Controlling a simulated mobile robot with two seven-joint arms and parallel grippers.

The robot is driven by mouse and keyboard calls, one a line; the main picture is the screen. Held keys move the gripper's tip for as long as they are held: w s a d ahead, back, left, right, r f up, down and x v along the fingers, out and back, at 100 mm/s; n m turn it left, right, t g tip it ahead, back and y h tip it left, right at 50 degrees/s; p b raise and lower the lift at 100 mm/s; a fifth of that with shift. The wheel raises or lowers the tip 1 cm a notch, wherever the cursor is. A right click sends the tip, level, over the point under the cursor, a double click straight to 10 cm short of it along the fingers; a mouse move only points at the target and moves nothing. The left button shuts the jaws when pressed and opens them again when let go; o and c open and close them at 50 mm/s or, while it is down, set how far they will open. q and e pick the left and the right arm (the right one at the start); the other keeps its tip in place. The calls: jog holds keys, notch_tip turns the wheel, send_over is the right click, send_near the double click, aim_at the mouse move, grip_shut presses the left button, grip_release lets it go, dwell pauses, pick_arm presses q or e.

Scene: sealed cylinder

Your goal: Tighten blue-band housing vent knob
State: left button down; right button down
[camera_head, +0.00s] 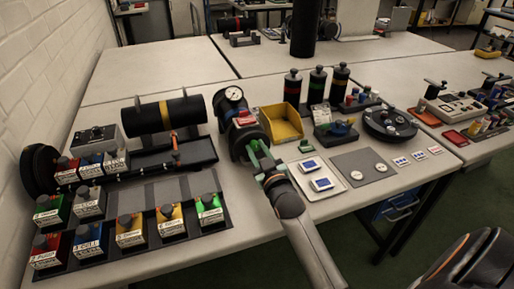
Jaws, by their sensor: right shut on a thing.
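A dark cylindrical housing (237,139) lies near the middle of the front table, with a white-faced gauge (233,93) and a red-and-white part (243,118) at its top. My right gripper (260,154) reaches in from the lower right. Its green fingers are at the housing's near end, shut on a small part there that looks like the vent knob. The fingers hide most of that knob. My left gripper is not in view.
A yellow bin (282,123) stands just right of the housing. A black yellow-banded cylinder (166,116) lies on a rack at left, behind several coloured labelled blocks (130,232). Blue-marked cards (312,165) and a grey mat (362,167) lie right of my gripper.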

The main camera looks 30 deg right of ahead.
dwell(0.4)
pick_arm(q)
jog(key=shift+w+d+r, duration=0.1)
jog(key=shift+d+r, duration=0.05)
pick_arm(e)
jog(key=c, duration=0.6)
grip_release()
jog(key=shift+s, duration=0.1)
